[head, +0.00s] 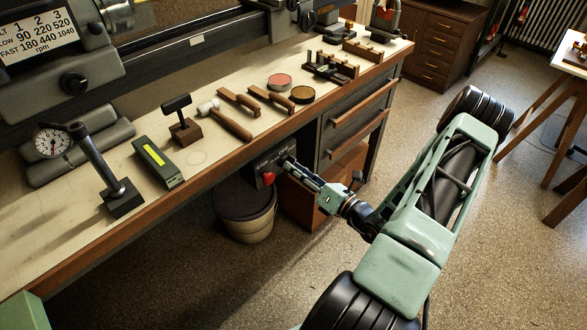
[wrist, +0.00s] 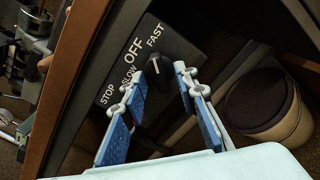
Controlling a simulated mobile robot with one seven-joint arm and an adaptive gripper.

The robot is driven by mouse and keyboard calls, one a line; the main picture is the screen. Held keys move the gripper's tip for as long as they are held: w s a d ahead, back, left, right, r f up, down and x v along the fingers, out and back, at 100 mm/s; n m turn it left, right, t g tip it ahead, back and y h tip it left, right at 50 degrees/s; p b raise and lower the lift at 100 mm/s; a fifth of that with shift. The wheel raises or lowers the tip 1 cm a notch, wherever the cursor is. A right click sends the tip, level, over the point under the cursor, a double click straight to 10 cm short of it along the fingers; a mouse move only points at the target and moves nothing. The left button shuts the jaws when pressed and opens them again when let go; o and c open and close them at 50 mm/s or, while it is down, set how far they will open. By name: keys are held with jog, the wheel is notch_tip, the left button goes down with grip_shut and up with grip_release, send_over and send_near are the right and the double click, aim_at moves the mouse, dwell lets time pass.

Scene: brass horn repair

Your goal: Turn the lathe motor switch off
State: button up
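The lathe motor switch is a black rotary knob (wrist: 158,66) on a dark panel (wrist: 187,38) marked STOP, SLOW, OFF and FAST. A pale line shows on the knob, but I cannot tell surely which label it points to. In the head view the panel (head: 257,168) is under the bench front, with a red button (head: 268,179) on it; the knob is hidden there by my gripper. My gripper (wrist: 160,82) is open, its blue-padded fingers on either side of the knob; I cannot tell whether they touch it. In the head view my gripper (head: 290,165) reaches the panel.
A lidded bin (head: 244,222) stands on the floor below the panel, also in the wrist view (wrist: 290,128). The wooden bench edge (head: 165,195) runs above the panel. Drawers (head: 350,125) are to the right. Mallet (head: 226,118), gauge stand and other tools lie on the bench.

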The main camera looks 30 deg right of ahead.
jog(key=shift+w+a, duration=0.2)
jog(key=shift+w, duration=0.35)
grip_shut()
